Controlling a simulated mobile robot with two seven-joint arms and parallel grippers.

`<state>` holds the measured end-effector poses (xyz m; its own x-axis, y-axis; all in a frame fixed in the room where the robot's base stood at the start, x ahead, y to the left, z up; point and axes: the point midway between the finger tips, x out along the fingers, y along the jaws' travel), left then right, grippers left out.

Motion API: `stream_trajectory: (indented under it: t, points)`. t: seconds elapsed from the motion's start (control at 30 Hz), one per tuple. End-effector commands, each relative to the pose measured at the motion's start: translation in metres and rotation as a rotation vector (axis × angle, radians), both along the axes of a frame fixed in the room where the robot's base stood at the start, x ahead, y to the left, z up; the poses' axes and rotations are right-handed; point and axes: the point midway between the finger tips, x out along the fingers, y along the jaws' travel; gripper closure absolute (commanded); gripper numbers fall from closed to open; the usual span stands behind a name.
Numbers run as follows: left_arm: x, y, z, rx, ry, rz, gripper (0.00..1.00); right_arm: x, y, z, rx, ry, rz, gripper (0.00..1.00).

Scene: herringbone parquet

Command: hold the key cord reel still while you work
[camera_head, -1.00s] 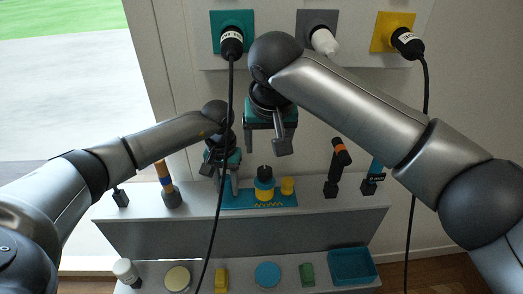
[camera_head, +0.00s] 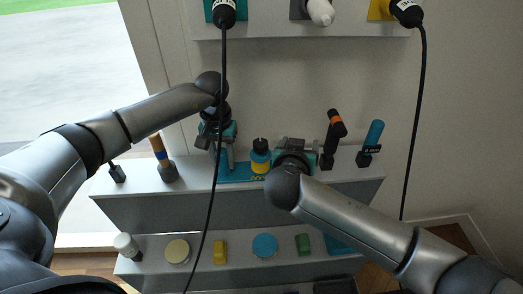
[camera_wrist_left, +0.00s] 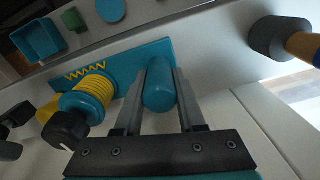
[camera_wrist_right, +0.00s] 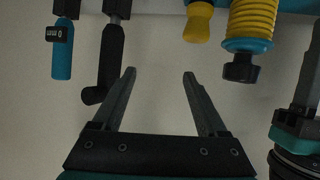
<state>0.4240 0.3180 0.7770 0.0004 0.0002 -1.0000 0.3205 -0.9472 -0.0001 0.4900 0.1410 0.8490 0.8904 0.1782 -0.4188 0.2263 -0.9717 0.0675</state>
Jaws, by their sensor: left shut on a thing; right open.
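The key cord reel shows in the head view as a blue base (camera_head: 232,173) with a yellow coil on a teal body (camera_head: 260,157) with a black cap. In the left wrist view the coil (camera_wrist_left: 86,103) stands on the blue base beside a teal post (camera_wrist_left: 159,87). My left gripper (camera_wrist_left: 160,82) is shut around that post; it also shows in the head view (camera_head: 224,160). My right gripper (camera_wrist_right: 160,73) is open and empty, its fingers pointing towards the shelf. In the right wrist view the coil (camera_wrist_right: 250,22) is to its right, with a small yellow knob (camera_wrist_right: 198,22) nearer. My right arm hides its fingers in the head view.
A black-and-orange tool (camera_head: 333,138) and a teal-handled tool (camera_head: 371,143) stand right of the reel. A lower shelf holds several small items, including a blue disc (camera_head: 265,246). Black cables (camera_head: 219,110) hang in front.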

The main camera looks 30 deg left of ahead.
Motion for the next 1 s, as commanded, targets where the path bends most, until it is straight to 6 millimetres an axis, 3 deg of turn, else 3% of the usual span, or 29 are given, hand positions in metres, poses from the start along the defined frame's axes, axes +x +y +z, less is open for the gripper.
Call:
stream_trajectory:
  t: [0.33,0.5,0.7,0.87,1.0]
  points:
    - [-0.001,0.000,-0.002,0.001,0.003,0.000,1.00,-0.060,0.003,-0.023,0.113,-0.233,0.141,0.24]
    - [-0.001,0.000,-0.002,0.001,0.003,0.000,1.00,-0.099,0.010,-0.026,0.171,-0.312,0.234,0.24]
    - [-0.001,0.000,-0.002,0.001,0.003,0.000,1.00,-0.131,0.016,-0.027,0.216,-0.362,0.309,0.24]
    - [-0.001,0.000,-0.001,0.001,0.003,0.000,1.00,-0.136,0.019,-0.026,0.227,-0.378,0.332,0.24]
    - [-0.001,0.000,-0.001,0.001,0.003,0.000,1.00,-0.124,0.027,-0.025,0.227,-0.381,0.334,0.24]
